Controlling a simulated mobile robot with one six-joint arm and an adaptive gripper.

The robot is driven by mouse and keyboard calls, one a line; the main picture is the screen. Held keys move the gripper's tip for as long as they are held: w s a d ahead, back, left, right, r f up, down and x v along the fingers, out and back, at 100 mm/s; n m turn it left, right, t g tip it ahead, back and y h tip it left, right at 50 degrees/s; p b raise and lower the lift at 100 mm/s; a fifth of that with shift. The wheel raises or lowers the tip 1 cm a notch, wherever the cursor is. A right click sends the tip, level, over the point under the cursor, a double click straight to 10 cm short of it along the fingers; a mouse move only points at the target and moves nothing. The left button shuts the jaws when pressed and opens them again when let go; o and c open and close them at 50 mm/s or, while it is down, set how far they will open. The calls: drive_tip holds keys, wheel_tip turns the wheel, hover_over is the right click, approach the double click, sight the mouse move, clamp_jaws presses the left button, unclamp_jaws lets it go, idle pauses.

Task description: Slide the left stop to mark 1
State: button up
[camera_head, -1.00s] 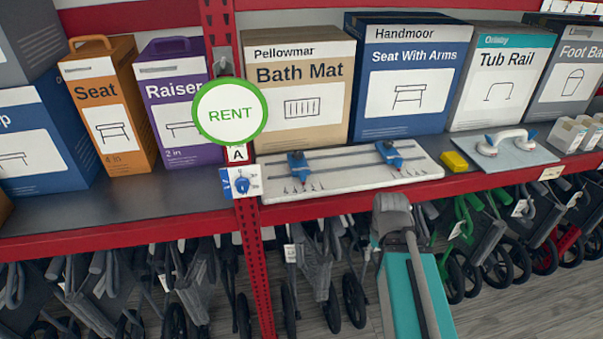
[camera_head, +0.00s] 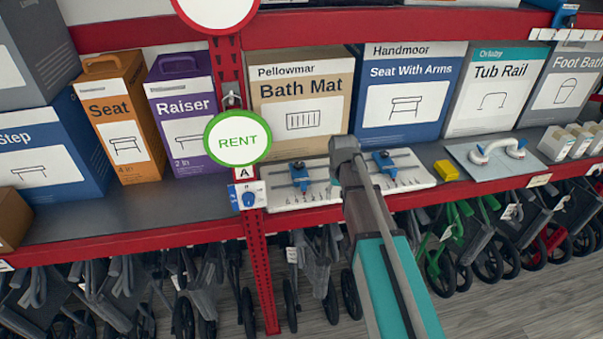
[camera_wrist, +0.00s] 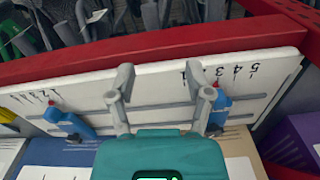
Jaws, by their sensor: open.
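The white board (camera_head: 415,182) lies on the shelf with two blue stops on its grey rails. The left stop (camera_head: 301,177) is at its left part; in the wrist view it shows at right (camera_wrist: 218,108), its red tip near mark 3. Mark 1 (camera_wrist: 183,77) is to its left there. The right stop (camera_head: 384,163) also shows at left in the wrist view (camera_wrist: 70,122). My gripper (camera_head: 343,148) is open and empty over the board between the stops. In the wrist view its right finger is close beside the left stop; contact cannot be told.
The red shelf edge (camera_head: 300,217) runs in front of the board. Boxes such as Bath Mat (camera_head: 300,110) stand behind it. A post with a round RENT sign (camera_head: 238,137) is at left. A yellow block (camera_head: 446,170) lies to the right.

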wheel_tip(320, 180, up, 8)
drive_tip(key=n+p, duration=0.1)
drive_tip(key=p, duration=0.6)
hover_over(304, 183)
drive_tip(key=shift+s+a+r, duration=0.1)
drive_tip(key=shift+b, duration=0.35)
wheel_tip(304, 183, down, 14)
drive_tip(key=b, duration=1.3)
drive_tip(key=shift+r, duration=0.1)
clamp_jaws()
